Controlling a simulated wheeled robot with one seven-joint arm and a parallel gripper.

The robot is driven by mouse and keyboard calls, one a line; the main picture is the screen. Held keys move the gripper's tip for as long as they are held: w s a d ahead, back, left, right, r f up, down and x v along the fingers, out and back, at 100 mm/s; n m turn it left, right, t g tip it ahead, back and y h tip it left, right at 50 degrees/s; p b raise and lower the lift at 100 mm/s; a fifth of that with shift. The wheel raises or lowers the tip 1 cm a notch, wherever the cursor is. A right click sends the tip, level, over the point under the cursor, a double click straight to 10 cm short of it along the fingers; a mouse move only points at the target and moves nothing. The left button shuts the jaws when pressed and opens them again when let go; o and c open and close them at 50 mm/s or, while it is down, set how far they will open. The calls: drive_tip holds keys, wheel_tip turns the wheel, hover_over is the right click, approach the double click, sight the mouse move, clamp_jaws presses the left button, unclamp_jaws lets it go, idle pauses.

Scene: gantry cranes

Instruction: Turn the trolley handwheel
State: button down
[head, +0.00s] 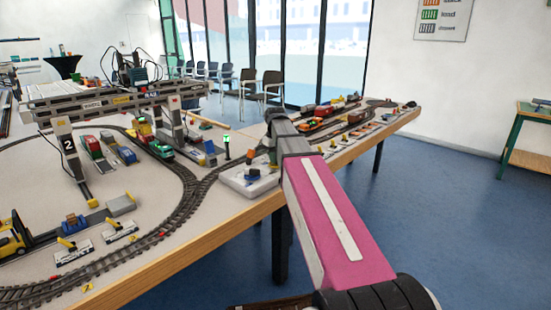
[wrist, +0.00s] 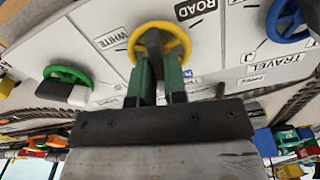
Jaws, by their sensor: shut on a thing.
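In the wrist view, a yellow handwheel (wrist: 181,38) stands on a white control panel (wrist: 105,25). My gripper (wrist: 160,62) has its two green fingers at the near side of this wheel and is shut on it. The fingers hide part of the wheel and its hub. A green handwheel (wrist: 68,74) is to the left and a blue handwheel (wrist: 285,20) to the upper right. I cannot read a trolley label. In the head view, the panel (head: 236,184) lies at the table's near edge, and my arm hides much of the gripper.
A gantry crane (head: 110,97) spans the model track (head: 185,195) on the left. Model trucks and wagons stand beneath it and farther along the table (head: 225,212). A yellow forklift (head: 12,240) is at the far left. Chairs (head: 262,85) stand behind; blue floor to the right is open.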

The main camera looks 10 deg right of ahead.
drive_tip(key=n, duration=0.4)
drive_tip(key=shift+s+n, duration=0.1)
drive_tip(key=shift+n, duration=0.2)
drive_tip(key=n, duration=0.4)
drive_tip(key=shift+a, duration=0.1)
drive_tip(key=shift+n, duration=0.3)
drive_tip(key=c, duration=1.2)
unclamp_jaws()
drive_tip(key=shift+o, duration=0.2)
wheel_tip(320, 180, up, 11)
drive_tip(key=shift+f, duration=0.1)
